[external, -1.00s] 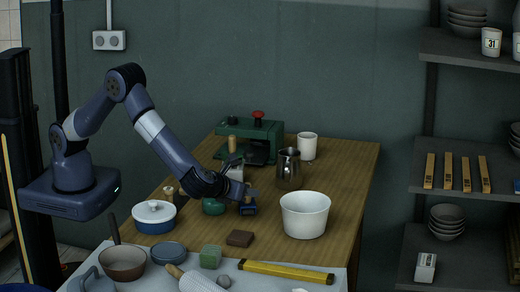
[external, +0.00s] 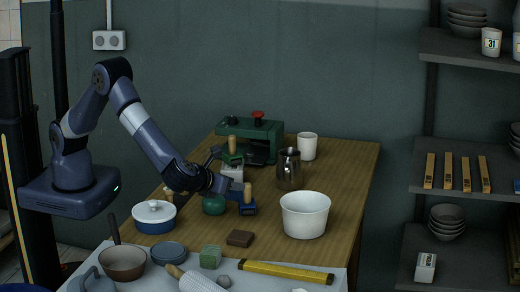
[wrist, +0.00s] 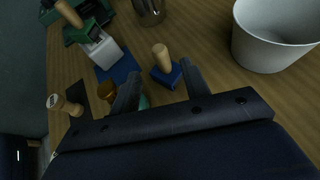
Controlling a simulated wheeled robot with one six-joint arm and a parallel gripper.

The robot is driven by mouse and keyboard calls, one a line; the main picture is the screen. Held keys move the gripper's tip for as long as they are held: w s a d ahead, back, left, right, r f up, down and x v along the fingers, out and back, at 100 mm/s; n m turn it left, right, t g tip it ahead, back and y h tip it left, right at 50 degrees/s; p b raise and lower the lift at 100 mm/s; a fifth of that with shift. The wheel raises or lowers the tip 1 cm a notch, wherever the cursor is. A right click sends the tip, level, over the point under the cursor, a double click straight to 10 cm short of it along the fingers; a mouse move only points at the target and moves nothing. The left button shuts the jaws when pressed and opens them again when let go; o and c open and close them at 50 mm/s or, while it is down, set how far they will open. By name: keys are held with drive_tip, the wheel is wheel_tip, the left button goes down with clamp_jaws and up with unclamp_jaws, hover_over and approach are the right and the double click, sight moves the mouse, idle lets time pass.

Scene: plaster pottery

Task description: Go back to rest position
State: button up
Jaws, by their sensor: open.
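My gripper (external: 226,170) is over the wooden table (external: 345,185), a little up and left of a blue stamp-like tool with a wooden handle (external: 248,208). In the wrist view my gripper (wrist: 158,82) has its two dark fingers apart, with nothing held between them. The blue tool (wrist: 163,72) stands upright beyond the fingertips, its handle uncovered. A rounded green object (external: 213,206) sits below my wrist, and it is mostly hidden by the fingers in the wrist view.
A white bowl (external: 305,222) and a metal pitcher (external: 289,172) stand to the right. A green machine (external: 262,130) and white cup (external: 307,142) are behind. A blue lidded pot (external: 154,222) stands left. The space above the table is mostly clear.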

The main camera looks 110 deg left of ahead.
drive_tip(key=v, duration=0.5)
hover_over(244, 204)
wheel_tip(244, 204, down, 5)
drive_tip(key=shift+f, duration=0.15)
drive_tip(key=shift+f+b, duration=0.45)
drive_tip(key=shift+f, duration=0.35)
wheel_tip(244, 204, up, 11)
drive_tip(key=p, duration=0.2)
drive_tip(key=s+d+m+t+h+p, duration=0.4)
drive_tip(key=s+d+p, duration=0.35)
drive_tip(key=d, duration=0.45)
drive_tip(key=shift+m+y, duration=0.3)
drive_tip(key=shift+y, duration=0.3)
drive_tip(key=f, duration=0.6)
drive_tip(key=s+f+b, duration=0.1)
drive_tip(key=f, duration=0.2)
drive_tip(key=shift+f, duration=0.3)
drive_tip(key=shift+v, duration=0.85)
drive_tip(key=shift+s+d+r, duration=0.3)
drive_tip(key=shift+s+d, duration=0.05)
